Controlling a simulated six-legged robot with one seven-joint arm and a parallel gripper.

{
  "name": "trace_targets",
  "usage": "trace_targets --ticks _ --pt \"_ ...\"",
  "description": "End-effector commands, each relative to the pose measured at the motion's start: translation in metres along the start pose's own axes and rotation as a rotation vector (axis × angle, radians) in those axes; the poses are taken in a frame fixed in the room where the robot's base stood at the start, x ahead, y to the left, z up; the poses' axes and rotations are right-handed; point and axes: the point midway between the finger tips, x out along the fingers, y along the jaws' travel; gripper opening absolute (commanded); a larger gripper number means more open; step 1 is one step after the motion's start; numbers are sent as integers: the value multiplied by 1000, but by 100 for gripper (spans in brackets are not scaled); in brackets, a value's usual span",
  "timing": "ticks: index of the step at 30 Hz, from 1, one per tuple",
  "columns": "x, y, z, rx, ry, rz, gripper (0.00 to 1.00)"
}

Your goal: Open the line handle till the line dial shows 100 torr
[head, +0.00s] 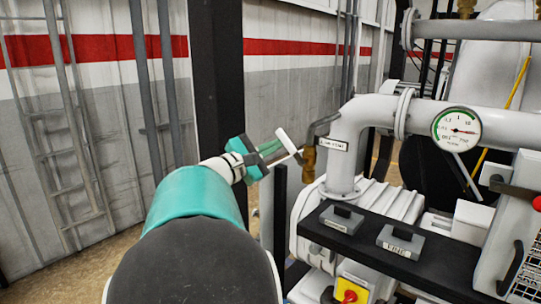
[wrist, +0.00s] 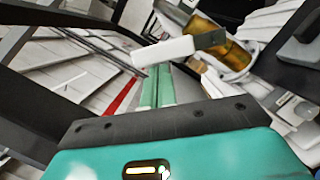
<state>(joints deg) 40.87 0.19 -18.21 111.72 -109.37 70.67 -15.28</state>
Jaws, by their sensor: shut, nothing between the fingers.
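A brass valve (head: 309,165) sits below a grey bent tube beside the white pipe. A white handle (head: 287,142) stands out to its left. In the wrist view the white handle (wrist: 163,52) joins a dark grey stem in front of the brass valve body (wrist: 238,55). My teal gripper (head: 272,149) is shut and empty, its green fingertips (wrist: 156,72) close to the handle; I cannot tell whether they touch it. The round dial (head: 456,129) on the white pipe has a green band, and its needle points right. Its numbers are too small to read surely.
A black shelf (head: 380,252) with two grey blocks (head: 341,218) (head: 400,243) lies right of the valve. A black post (head: 217,80) stands behind my arm. A red-knobbed lever (head: 537,203) and a yellow-red switch (head: 351,290) are at right and below.

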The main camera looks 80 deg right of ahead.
Motion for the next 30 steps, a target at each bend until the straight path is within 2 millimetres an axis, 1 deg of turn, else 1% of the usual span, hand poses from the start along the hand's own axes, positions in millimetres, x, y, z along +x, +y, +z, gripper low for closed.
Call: trace_targets --ticks 9,17,26,30 --pt "5 7 23 293 0 -72 0" --pt "10 7 40 520 0 -130 0" --pt "9 8 36 514 1 -129 0" --pt "5 14 24 513 3 -127 0"
